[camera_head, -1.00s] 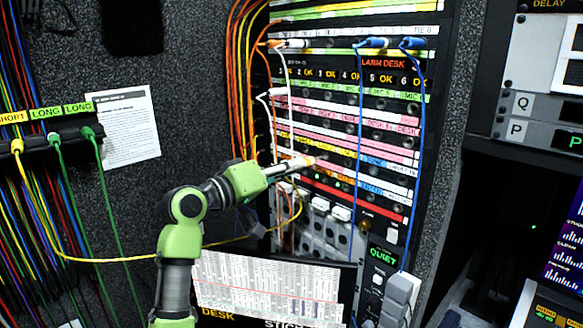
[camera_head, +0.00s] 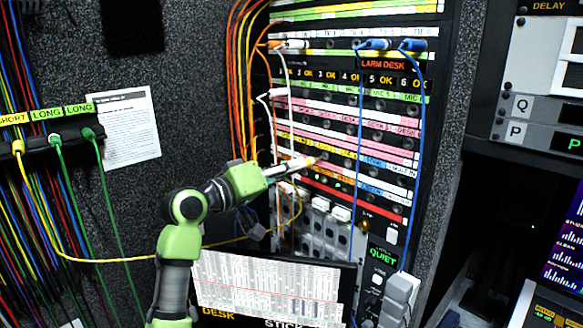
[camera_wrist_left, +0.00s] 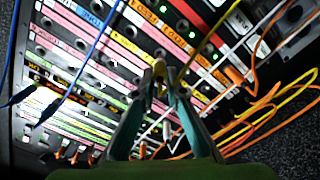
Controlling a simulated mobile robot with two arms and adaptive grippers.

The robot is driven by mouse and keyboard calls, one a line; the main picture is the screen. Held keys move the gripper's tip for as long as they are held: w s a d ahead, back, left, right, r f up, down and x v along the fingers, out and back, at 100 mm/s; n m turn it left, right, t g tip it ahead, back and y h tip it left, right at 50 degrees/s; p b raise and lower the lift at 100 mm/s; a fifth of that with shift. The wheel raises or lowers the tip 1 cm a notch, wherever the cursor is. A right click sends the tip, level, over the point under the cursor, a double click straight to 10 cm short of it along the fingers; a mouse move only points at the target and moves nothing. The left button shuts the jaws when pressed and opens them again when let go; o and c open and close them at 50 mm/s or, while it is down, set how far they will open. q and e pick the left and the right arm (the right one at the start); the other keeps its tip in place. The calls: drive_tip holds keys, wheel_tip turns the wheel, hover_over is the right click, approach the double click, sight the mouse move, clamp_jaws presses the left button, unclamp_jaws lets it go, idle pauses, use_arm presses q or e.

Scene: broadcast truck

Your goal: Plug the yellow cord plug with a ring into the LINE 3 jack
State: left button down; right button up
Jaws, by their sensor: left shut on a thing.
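My left gripper (camera_head: 303,163) is shut on the yellow cord plug (camera_wrist_left: 160,71), its tips close to the jack panel (camera_head: 345,113) at a lower row beside pink, yellow and orange label strips. In the left wrist view the two fingertips (camera_wrist_left: 164,78) pinch the plug, and its yellow cord (camera_wrist_left: 209,43) runs up and right. The plug's ring is not clear. I cannot tell whether the plug touches a jack or is in one. The LINE 3 label is too small to read. My right gripper is not in view.
Blue cords (camera_head: 359,120) hang down the panel right of the gripper. White cords (camera_head: 290,95) and orange cords (camera_head: 240,80) hang close on its left.

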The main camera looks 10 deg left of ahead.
use_arm(q)
drive_tip(key=shift+x, duration=1.85)
drive_tip(key=shift+w, duration=0.2)
drive_tip(key=c, duration=2)
unclamp_jaws()
drive_tip(key=shift+d, duration=0.1)
drive_tip(key=shift+s+a, duration=0.3)
drive_tip(key=shift+s, duration=0.05)
drive_tip(key=v, duration=1.1)
drive_tip(key=shift+s+f, duration=0.15)
